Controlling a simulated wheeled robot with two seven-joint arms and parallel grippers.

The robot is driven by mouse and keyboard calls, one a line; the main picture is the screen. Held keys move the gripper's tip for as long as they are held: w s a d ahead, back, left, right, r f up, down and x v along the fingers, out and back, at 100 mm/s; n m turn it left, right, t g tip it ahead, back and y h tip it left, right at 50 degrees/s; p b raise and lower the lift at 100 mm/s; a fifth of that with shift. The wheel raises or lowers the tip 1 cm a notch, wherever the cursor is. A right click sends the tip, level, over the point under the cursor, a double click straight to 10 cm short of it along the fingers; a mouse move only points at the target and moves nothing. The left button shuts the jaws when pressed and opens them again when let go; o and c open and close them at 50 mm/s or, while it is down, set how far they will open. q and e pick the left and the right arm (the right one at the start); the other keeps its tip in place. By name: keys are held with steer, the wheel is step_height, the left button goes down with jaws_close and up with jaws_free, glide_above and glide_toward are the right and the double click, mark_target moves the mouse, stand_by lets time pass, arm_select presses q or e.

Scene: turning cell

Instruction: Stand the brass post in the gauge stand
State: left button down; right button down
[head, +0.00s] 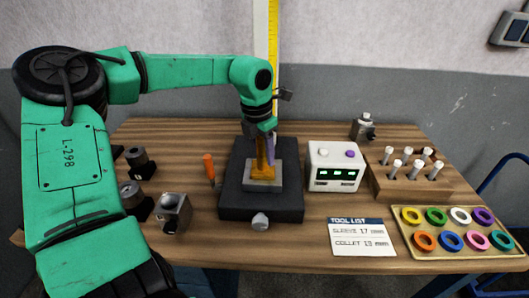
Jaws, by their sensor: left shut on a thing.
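The brass post (262,168) stands about upright in the middle of the head view, with its upper part between the fingers of my left gripper (265,150). My left gripper comes from above and is shut on it. The post's lower end is at the small grey block (262,186) on the dark gauge stand (261,206). I cannot tell whether it is seated there or just above. The fingers hide part of the post. My right gripper is not in view.
A white box with displays (333,168) stands close right of the stand. An orange-handled tool (209,167) is close left. Further left are dark metal holders (174,212). At the right are a wooden peg block (410,183) and a tray of coloured rings (408,251). A tool list card (362,237) lies in front.

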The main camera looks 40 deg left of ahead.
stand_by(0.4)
arm_select(q)
steer(key=shift+c, duration=2.2)
jaws_free()
steer(key=shift+o, duration=0.4)
steer(key=shift+s+d, duration=0.1)
steer(key=shift+d, duration=0.05)
steer(key=shift+f, duration=0.15)
steer(key=shift+r, duration=0.25)
step_height(320, 180, up, 14)
steer(key=s+b, duration=0.1)
steer(key=s, duration=0.1)
steer(key=shift+s+b, duration=0.15)
steer(key=shift+b, duration=0.15)
